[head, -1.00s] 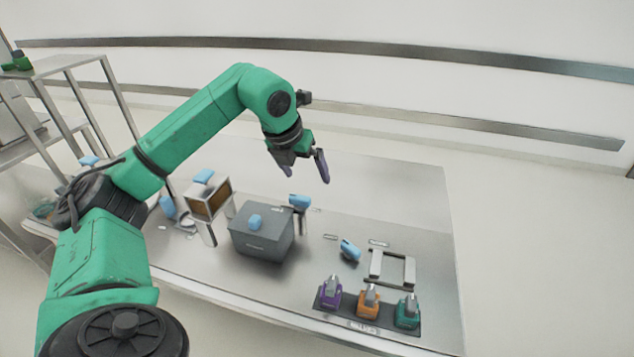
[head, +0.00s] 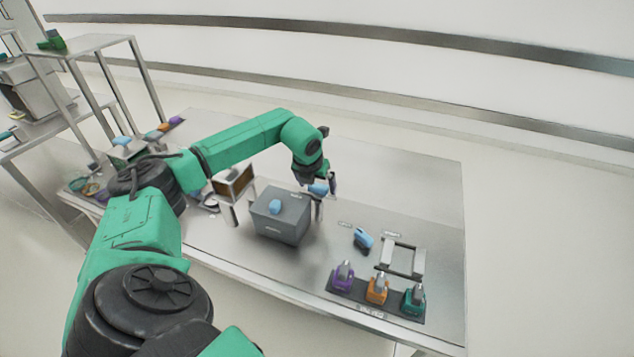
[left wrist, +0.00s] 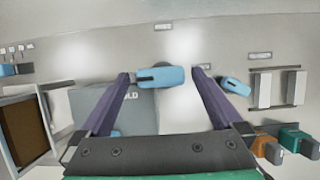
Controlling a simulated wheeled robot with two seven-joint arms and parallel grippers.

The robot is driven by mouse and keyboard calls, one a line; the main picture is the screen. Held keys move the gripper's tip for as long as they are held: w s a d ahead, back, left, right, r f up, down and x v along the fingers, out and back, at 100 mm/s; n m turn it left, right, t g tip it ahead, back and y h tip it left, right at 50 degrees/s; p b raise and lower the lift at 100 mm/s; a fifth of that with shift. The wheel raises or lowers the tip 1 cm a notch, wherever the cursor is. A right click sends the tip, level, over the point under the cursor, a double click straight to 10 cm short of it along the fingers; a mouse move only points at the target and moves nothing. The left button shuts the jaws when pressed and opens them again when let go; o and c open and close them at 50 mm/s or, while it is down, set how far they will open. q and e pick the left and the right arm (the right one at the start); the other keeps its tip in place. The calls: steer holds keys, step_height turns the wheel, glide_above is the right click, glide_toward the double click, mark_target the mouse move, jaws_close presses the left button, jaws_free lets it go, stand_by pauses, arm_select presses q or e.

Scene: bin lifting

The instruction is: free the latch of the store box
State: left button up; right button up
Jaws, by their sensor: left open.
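A grey lidded box (head: 281,228) stands on the table with a small blue piece (head: 275,207) on top. In the left wrist view the grey box (left wrist: 140,108) has partly hidden lettering. A blue handle-like piece (head: 318,189) sits at the box's right, on a small stand. In the left wrist view this blue piece (left wrist: 163,77) lies between the open fingers. My left gripper (head: 322,182) is open, pointing down over the blue piece; contact cannot be told. No part is clearly readable as the latch. My right gripper is not in view.
An open brown-fronted case (head: 233,184) on legs stands left of the grey box. The table's far right is clear.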

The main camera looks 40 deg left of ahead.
arm_select(q)
steer(key=shift+c, duration=0.3)
steer(key=shift+w, duration=0.1)
steer(key=c, duration=1.2)
steer(key=shift+c, duration=0.2)
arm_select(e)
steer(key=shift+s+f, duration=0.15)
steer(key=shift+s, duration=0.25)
